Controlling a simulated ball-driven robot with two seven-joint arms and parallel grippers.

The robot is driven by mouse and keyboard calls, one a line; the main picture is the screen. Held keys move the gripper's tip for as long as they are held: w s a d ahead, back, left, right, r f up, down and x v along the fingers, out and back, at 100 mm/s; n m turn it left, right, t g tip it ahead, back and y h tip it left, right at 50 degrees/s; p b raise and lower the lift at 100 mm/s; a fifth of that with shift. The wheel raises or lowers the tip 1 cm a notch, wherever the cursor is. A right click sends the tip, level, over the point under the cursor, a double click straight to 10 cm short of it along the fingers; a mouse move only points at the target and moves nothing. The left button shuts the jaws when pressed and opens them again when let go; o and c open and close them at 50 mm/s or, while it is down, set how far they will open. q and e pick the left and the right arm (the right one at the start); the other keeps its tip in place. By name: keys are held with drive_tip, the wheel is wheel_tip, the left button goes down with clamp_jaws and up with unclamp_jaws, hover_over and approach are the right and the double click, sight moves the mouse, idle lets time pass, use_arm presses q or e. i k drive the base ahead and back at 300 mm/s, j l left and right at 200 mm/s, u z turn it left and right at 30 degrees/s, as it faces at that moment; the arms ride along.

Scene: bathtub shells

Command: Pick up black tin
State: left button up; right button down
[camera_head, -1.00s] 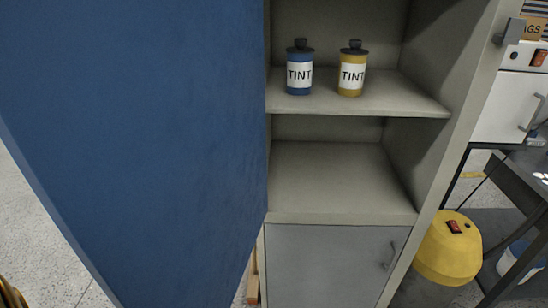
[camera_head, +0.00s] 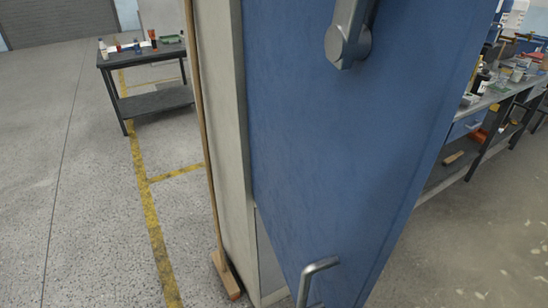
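I cannot make out a black tin in this view. A tall cabinet with a blue door (camera_head: 330,150) fills the middle, and its shelves are hidden from here. A grey metal handle (camera_head: 348,42) sits high on the blue face. A bent metal handle (camera_head: 312,275) shows at the bottom. Neither of my grippers is in view.
A broom (camera_head: 207,150) leans along the cabinet's left side. A dark table (camera_head: 150,102) with small bottles stands at the back left. A cluttered workbench (camera_head: 500,100) runs along the right. The speckled floor (camera_head: 70,200) at left is clear.

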sight(481, 83)
drive_tip(key=z, duration=1.25)
drive_tip(key=i+l+z, duration=0.1)
drive_tip(key=l+z, duration=0.2)
drive_tip(key=l, duration=0.15)
drive_tip(key=i+l+z, duration=0.2)
drive_tip(key=i+l, duration=0.55)
drive_tip(key=i+l+z, duration=0.15)
drive_tip(key=i+l, duration=0.5)
drive_tip(key=i+u, duration=0.2)
drive_tip(key=i, duration=0.4)
drive_tip(key=i+u, duration=0.15)
drive_tip(key=i, duration=0.4)
drive_tip(key=i+l+u, duration=0.2)
drive_tip(key=i, duration=0.35)
drive_tip(key=i+l+u, duration=0.15)
drive_tip(key=i, duration=0.45)
